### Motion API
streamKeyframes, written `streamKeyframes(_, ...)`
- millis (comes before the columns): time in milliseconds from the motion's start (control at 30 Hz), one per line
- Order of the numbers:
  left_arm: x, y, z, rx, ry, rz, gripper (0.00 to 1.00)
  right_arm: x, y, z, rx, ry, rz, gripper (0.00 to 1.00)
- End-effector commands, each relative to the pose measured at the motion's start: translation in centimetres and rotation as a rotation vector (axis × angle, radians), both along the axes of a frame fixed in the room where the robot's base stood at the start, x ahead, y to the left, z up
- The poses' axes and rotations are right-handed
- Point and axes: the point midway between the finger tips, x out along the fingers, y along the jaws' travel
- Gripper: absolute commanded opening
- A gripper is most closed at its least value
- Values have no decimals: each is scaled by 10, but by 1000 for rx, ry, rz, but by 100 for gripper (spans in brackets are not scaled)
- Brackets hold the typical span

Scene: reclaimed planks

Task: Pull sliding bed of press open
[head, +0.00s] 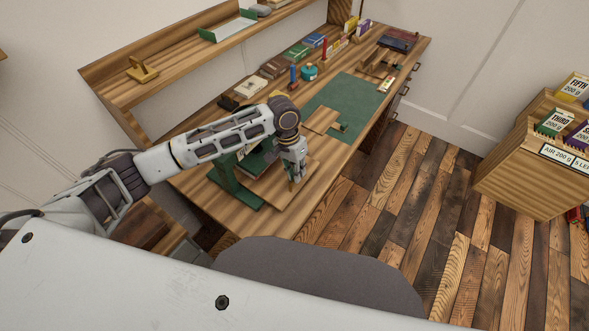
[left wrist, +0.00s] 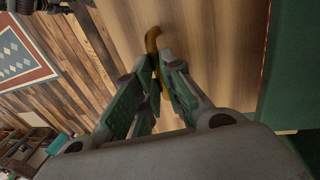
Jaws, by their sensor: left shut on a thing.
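The green press (head: 236,192) stands at the near end of the wooden workbench, partly hidden behind my left arm. Its wooden sliding bed (head: 268,186) shows beside the green frame. My left gripper (head: 297,178) points down at the bed's right side. In the left wrist view, my left gripper (left wrist: 160,68) is shut on a curved brass handle (left wrist: 152,38), whose hooked end sticks out past the fingertips. Pale wood lies behind the handle, and a green part of the press (left wrist: 292,60) is at the right. How far the bed is out is hard to tell. My right gripper is not in view.
A green mat (head: 345,105) with a small wooden board (head: 321,120) lies farther along the workbench (head: 215,120). Boxes and small jars line its back. A wooden cabinet (head: 520,170) with labelled packs stands at the right. The plank floor (head: 400,210) between is clear.

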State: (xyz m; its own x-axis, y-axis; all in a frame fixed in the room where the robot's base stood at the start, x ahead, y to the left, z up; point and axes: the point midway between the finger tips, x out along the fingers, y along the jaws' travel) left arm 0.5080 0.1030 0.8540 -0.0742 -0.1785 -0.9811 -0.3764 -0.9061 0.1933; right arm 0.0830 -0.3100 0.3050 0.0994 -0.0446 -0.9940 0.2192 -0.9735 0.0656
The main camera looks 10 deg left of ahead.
Motion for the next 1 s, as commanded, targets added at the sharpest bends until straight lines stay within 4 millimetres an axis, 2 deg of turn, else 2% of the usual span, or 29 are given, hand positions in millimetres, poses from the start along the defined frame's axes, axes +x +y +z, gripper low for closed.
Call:
streamKeyframes(300,-12,-30,3,-3,2,-2,0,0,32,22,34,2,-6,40)
streamKeyframes(633,-29,-70,4,-4,3,-1,0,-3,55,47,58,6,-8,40)
streamKeyframes(767,-36,-86,3,-4,3,-1,0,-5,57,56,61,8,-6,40)
streamKeyframes(1000,-48,-117,3,-4,3,-1,0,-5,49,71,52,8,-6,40)
